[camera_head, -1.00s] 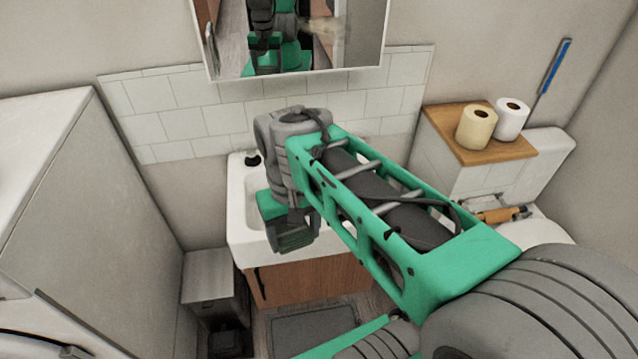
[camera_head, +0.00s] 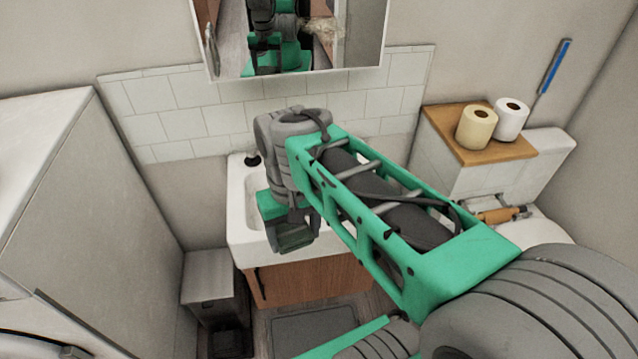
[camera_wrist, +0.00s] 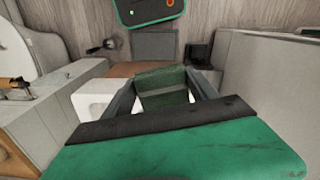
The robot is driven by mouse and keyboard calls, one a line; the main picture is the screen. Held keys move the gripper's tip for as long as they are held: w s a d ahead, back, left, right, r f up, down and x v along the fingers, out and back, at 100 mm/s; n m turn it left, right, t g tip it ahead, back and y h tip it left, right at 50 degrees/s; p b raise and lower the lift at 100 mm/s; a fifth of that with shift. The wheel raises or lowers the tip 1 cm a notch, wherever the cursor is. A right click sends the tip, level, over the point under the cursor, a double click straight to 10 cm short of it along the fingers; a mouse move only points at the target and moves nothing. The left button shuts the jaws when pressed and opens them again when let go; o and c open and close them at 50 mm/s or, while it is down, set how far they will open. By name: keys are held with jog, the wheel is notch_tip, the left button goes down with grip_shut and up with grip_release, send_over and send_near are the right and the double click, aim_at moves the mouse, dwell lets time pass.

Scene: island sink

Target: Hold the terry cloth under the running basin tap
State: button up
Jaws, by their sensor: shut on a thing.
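My gripper (camera_wrist: 162,88) is shut on a dark green cloth (camera_wrist: 160,76), which spans the space between the two fingers in the wrist view. In the head view my gripper (camera_head: 292,236) points down over the front part of the white basin (camera_head: 240,228). The basin's white rim also shows in the wrist view (camera_wrist: 90,100), to the left of the fingers. My arm covers much of the basin in the head view. I cannot make out the tap or any running water in either view.
A wooden cabinet (camera_head: 310,282) is under the basin, with a grey mat (camera_head: 313,325) on the floor before it. A mirror (camera_head: 350,35) hangs above. A small grey bin-like box (camera_head: 208,275) stands left. Two paper rolls (camera_head: 478,126) sit on a wooden shelf at right.

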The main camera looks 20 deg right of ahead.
jog(key=shift+s+a+r, duration=0.1)
jog(key=shift+s+r, duration=0.15)
jog(key=shift+r, duration=0.05)
jog(key=s+r+p, duration=0.1)
jog(key=s+r, duration=0.1)
jog(key=s+r+p, duration=0.1)
jog(key=shift+s+a+p, duration=0.3)
jog(key=shift+s+a, duration=0.05)
jog(key=shift+s, duration=0.05)
jog(key=shift+s+r, duration=0.2)
jog(key=shift+s, duration=0.15)
